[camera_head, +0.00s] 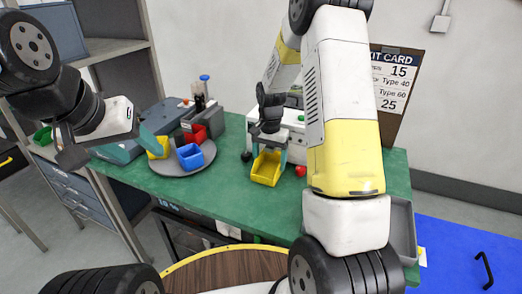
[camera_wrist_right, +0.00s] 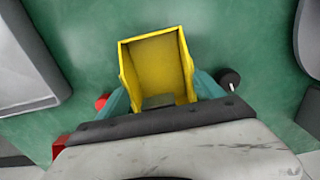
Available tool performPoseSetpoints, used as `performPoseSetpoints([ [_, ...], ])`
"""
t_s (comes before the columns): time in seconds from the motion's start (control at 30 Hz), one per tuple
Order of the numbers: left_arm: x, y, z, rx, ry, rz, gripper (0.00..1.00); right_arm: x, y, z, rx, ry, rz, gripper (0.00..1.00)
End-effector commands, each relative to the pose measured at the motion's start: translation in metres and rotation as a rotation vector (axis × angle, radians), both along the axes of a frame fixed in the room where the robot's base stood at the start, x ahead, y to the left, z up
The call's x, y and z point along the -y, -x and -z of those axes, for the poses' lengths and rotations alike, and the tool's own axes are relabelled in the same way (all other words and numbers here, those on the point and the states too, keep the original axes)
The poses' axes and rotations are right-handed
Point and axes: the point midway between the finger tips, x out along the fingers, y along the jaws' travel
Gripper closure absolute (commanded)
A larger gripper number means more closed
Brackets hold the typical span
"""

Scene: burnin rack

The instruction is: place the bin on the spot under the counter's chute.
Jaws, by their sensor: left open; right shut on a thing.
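My right gripper (camera_head: 270,150) is shut on a small open yellow bin (camera_head: 266,170), in front of the white counter machine (camera_head: 293,117). In the right wrist view the yellow bin (camera_wrist_right: 157,65) sits between the teal fingertips, over the green top. I cannot tell whether it touches the top. The chute and the spot under it are not clearly visible; my right arm and gripper hide part of the machine. My left gripper (camera_head: 118,146) is open and empty, left of the grey turntable (camera_head: 180,171).
The turntable carries another yellow bin (camera_head: 158,148), a red bin (camera_head: 196,134) and a blue bin (camera_head: 190,157). A red knob (camera_head: 300,171) and a black knob (camera_head: 246,157) flank the held bin. A card board (camera_head: 396,80) stands behind. The green bench (camera_head: 225,195) is clear in front.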

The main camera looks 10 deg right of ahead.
Motion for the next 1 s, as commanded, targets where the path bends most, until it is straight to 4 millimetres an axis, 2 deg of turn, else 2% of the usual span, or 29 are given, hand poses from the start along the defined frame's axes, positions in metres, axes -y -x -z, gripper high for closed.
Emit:
performPoseSetpoints([
  [0.03, 0.000, 0.000, 0.000, 0.000, 0.000, 0.000, 0.46, 0.000, 0.000, 0.002, -0.001, 0.000, 0.000, 0.65],
  [0.07, 0.000, 0.000, 0.000, 0.000, 0.000, 0.000, 0.46, 0.000, 0.000, 0.002, 0.000, 0.000, 0.000, 0.17],
  [0.13, 0.000, 0.000, 0.000, 0.000, 0.000, 0.000, 0.46, 0.000, 0.000, 0.001, 0.000, 0.000, 0.000, 0.03],
  [0.17, 0.000, 0.000, 0.000, 0.000, 0.000, 0.000, 0.46, 0.000, 0.000, 0.001, 0.000, 0.000, 0.000, 0.01],
  [0.43, 0.000, 0.000, 0.000, 0.000, 0.000, 0.000, 0.46, 0.000, 0.000, 0.001, 0.000, 0.000, 0.000, 0.01],
  [0.57, 0.000, 0.000, 0.000, 0.000, 0.000, 0.000, 0.46, 0.000, 0.000, -0.006, 0.000, 0.000, 0.000, 0.01],
  [0.67, 0.000, 0.000, 0.000, 0.000, 0.000, 0.000, 0.46, 0.000, -0.001, -0.021, 0.004, 0.000, -0.001, 0.01],
  [1.0, 0.000, 0.000, 0.000, 0.000, 0.000, 0.000, 0.46, 0.000, 0.000, -0.092, 0.003, -0.001, -0.001, 0.01],
])
